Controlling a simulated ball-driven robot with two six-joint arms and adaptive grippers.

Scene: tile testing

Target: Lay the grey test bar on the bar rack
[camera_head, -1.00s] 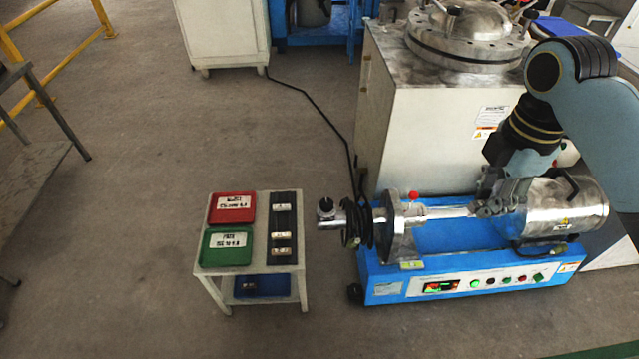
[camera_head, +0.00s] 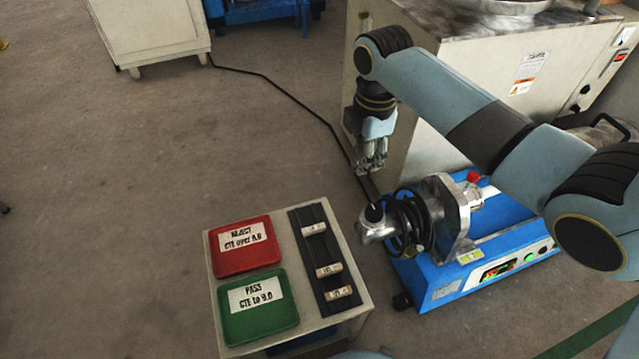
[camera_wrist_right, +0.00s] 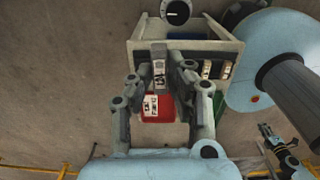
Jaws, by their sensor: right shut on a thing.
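My right gripper (camera_head: 371,168) is shut on the grey test bar (camera_wrist_right: 159,62), which carries a white label and shows between the fingers in the right wrist view. In the head view the bar cannot be made out. The gripper is above and behind the small table's right side. The black bar rack (camera_head: 306,254) lies along the right of the tabletop. Three labelled bars lie across it, one (camera_head: 314,228) at the far end and two closer together at the near end, with bare rack between. What looks like my left gripper (camera_wrist_right: 284,148) shows small in the right wrist view.
The white side table (camera_head: 350,272) also bears a red REJECT tray (camera_head: 228,266) and a green PASS tray (camera_head: 243,328). The blue-based test machine (camera_head: 450,283) stands right of it, its round end fitting near the table. Floor to the left is clear.

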